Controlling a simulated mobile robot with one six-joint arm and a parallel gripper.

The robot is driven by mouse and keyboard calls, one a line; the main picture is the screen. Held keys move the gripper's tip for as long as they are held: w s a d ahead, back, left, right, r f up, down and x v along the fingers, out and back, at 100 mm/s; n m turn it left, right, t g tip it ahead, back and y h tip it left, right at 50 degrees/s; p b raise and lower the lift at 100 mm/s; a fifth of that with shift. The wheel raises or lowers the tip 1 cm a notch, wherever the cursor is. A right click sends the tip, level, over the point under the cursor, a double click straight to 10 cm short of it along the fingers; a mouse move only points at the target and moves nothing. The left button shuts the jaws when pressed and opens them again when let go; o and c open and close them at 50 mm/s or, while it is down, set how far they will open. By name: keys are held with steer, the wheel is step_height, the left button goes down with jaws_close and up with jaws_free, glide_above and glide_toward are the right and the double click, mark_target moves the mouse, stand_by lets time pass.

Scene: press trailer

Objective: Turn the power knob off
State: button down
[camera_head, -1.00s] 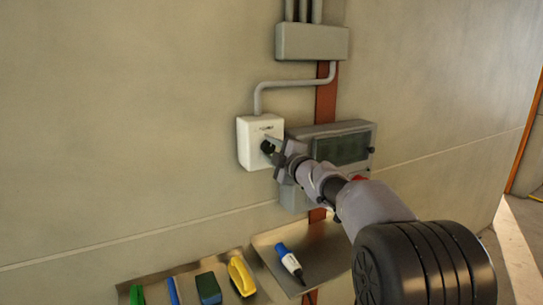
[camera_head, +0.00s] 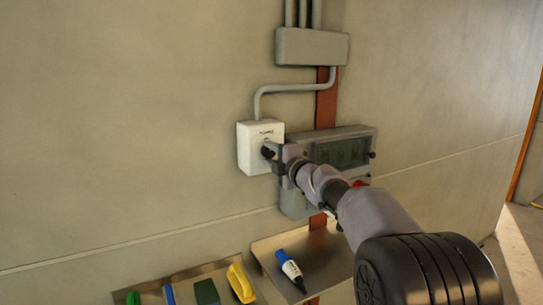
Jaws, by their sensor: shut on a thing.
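The power knob (camera_head: 267,151) is small and black, on the front of a white box (camera_head: 250,160) fixed to the wall. Dark lettering too small to read shows above the knob. My gripper (camera_head: 272,152) is at the knob, its jaws shut on it. The gripper and wrist cover the knob's right side, and the angle of the knob cannot be made out.
A grey panel with a dark window (camera_head: 342,152) is right behind my wrist. A conduit (camera_head: 290,88) runs from the white box to a grey junction box (camera_head: 312,46). Below, a metal shelf (camera_head: 325,262) bears a blue-and-white marker (camera_head: 289,268); a yellow-handled tool (camera_head: 240,283) lies to its left.

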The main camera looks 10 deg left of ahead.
steer(key=c, duration=0.9)
jaws_free()
steer(key=shift+c, duration=0.2)
steer(key=v, duration=1.7)
steer(key=shift+s, duration=0.2)
steer(key=shift+d, duration=0.15)
